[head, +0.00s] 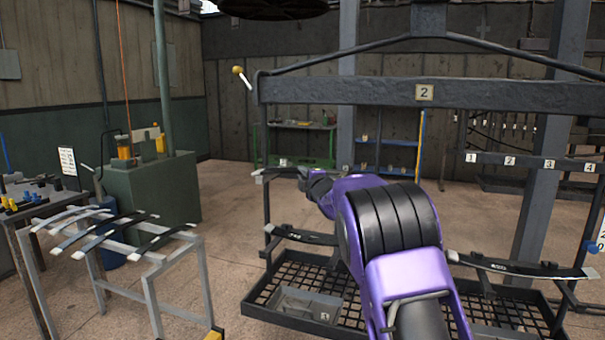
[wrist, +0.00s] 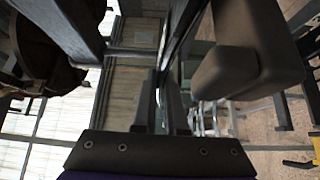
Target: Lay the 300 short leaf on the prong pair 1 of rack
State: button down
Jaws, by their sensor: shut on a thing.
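My gripper (wrist: 162,98) shows in the wrist view, with its fingers shut on a thin dark strip seen edge-on, which I take to be the short leaf (wrist: 180,45). Its marking cannot be read. In the head view my purple arm reaches into the rack (head: 335,92) and hides the gripper. A leaf end with a pale tip (head: 268,174) shows left of my arm, near a small label 1 (head: 283,162). Whether it rests on the prongs or is held above them cannot be told.
Lower leaves lie on the rack at left (head: 303,236) and right (head: 520,267), above a mesh tray (head: 262,300). A grey stand (head: 150,285) holds several leaves. A dark rounded block (wrist: 245,50) is close by in the wrist view. Open floor lies between stand and rack.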

dwell(0.4)
jog(key=c, duration=0.9)
grip_release()
jog(key=shift+f, duration=0.3)
jog(key=b+v, duration=0.1)
jog(key=v, duration=0.7)
jog(key=b+v, duration=0.1)
jog(key=v, duration=0.8)
jog(key=shift+s+r+b, duration=0.2)
jog(key=shift+s+b, duration=0.05)
jog(key=shift+b, duration=0.15)
